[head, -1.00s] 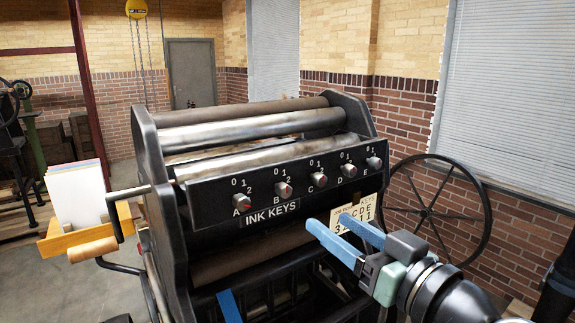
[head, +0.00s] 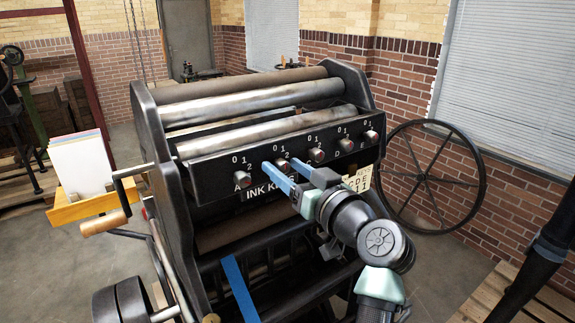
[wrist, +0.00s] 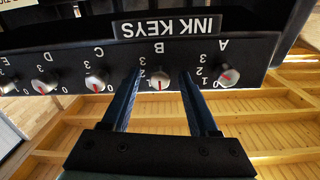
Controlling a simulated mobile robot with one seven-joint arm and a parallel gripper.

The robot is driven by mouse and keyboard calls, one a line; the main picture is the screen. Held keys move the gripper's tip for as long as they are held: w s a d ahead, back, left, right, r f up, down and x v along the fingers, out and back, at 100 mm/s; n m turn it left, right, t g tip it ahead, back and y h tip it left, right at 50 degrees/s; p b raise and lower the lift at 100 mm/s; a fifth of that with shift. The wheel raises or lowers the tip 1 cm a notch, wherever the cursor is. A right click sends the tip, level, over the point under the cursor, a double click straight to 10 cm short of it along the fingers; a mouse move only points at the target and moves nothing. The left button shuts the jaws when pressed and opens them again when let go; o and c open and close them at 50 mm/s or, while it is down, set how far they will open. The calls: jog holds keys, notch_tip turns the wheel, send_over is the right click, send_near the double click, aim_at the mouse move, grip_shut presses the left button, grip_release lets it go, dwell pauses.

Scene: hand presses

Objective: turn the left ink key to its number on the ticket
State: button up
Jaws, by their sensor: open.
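The left ink key A (head: 242,178) is a small round knob with a red mark at the left end of the black ink panel, beside the numbers 0, 1 and 2. In the upside-down wrist view, key A (wrist: 226,77) is outside my fingers, to the right. My gripper (head: 284,172) is open, its blue fingers pointing at the panel. In the wrist view the fingers (wrist: 160,75) stand on either side of key B (wrist: 160,81); contact cannot be told. The cream ticket (head: 361,183) is partly hidden by my gripper; its A entry cannot be read.
Keys C (head: 316,155), D (head: 345,145) and E (head: 370,136) continue to the right. The INK KEYS plate (head: 260,192) is below the row. A crank handle (head: 103,222) and a paper stack (head: 78,160) are left of the press. A large spoked wheel (head: 428,177) is at right.

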grip_shut()
jog(key=shift+m, duration=0.3)
dwell(0.3)
jog(key=m, duration=0.3)
jog(key=shift+m+p, duration=0.3)
jog(key=shift+p, duration=0.05)
jog(key=m+p, duration=0.1)
jog(key=m, duration=0.2)
jog(key=shift+r+m, duration=0.1)
jog(key=shift+m, duration=0.2)
jog(key=m+p, duration=0.2)
jog(key=m, duration=0.2)
jog(key=shift+d, duration=0.1)
jog(key=shift+m+p, duration=1.05)
jog(key=shift+m, duration=0.65)
jog(key=shift+f+m, duration=0.2)
jog(key=shift+m, duration=0.1)
